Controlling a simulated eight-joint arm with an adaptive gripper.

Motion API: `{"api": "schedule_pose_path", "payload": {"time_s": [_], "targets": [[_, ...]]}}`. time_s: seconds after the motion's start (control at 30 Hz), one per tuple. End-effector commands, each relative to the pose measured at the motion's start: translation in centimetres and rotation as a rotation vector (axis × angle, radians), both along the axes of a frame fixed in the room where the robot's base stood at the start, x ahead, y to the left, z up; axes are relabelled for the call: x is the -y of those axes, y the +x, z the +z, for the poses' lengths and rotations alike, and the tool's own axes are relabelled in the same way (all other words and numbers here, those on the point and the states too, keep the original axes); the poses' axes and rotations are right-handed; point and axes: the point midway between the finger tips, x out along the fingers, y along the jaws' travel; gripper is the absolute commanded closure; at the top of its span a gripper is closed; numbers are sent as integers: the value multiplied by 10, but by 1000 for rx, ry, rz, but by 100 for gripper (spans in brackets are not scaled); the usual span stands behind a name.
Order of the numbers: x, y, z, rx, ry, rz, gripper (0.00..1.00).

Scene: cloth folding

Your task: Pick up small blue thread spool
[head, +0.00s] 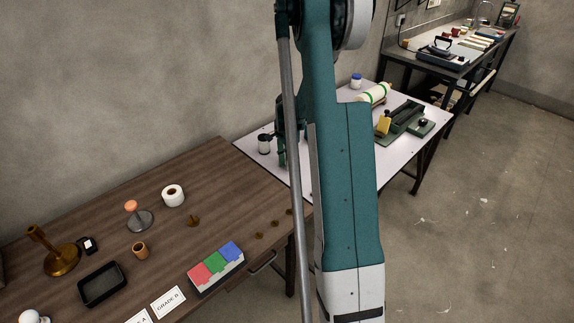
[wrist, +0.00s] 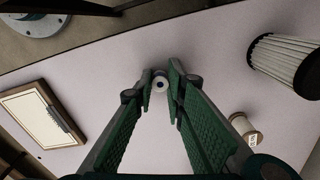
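A small round white-rimmed thing with a dark centre hole (wrist: 160,84), like a spool seen end-on, stands on the pale tabletop between my fingertips in the wrist view. My arm hides much of that table.
The wrist view shows a labelled cream spool (wrist: 246,128), a ribbed white cylinder (wrist: 286,63) and a framed board (wrist: 44,115). On the white table (head: 400,98) are a green-banded roll (head: 373,95), a green device (head: 402,118) and a black-and-white cup (head: 264,145).

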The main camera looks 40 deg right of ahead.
Motion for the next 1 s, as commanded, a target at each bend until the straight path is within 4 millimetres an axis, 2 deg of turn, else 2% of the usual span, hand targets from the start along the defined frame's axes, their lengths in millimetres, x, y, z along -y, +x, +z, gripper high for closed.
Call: {"api": "schedule_pose_path", "payload": {"time_s": [0.27,0.7,1.0], "targets": [[0,0,16,0,0,0,90],[0,0,79,0,0,0,90],[0,0,100,0,0,0,90]]}}
